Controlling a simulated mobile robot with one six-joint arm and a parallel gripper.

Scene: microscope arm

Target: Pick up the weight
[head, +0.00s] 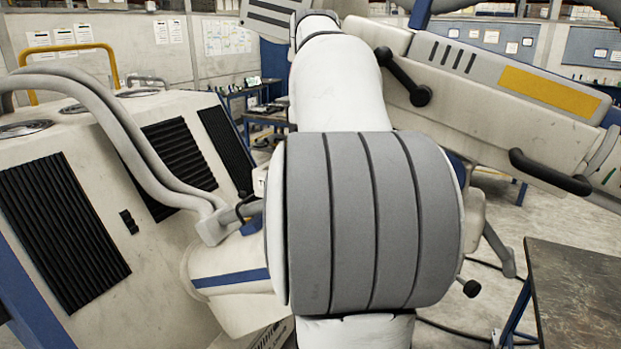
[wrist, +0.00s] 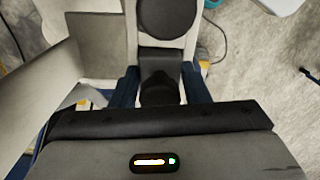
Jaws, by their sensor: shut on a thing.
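In the wrist view, my gripper (wrist: 160,78) has its two dark blue fingers closed on the sides of a dark grey and black piece, which I take to be the weight (wrist: 159,90). The near end of the weight is black and rounded, close to the palm. Beyond it, a round black disc (wrist: 168,16) sits on a pale frame; I cannot tell whether it joins the held piece. In the head view neither my gripper nor the weight can be made out.
In the head view, a white machine with black vents (head: 62,235) stands at the left. A long pale housing with a yellow panel (head: 548,92) is at the upper right. A dark table (head: 580,290) is at the lower right. Bare floor shows at the wrist view's right.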

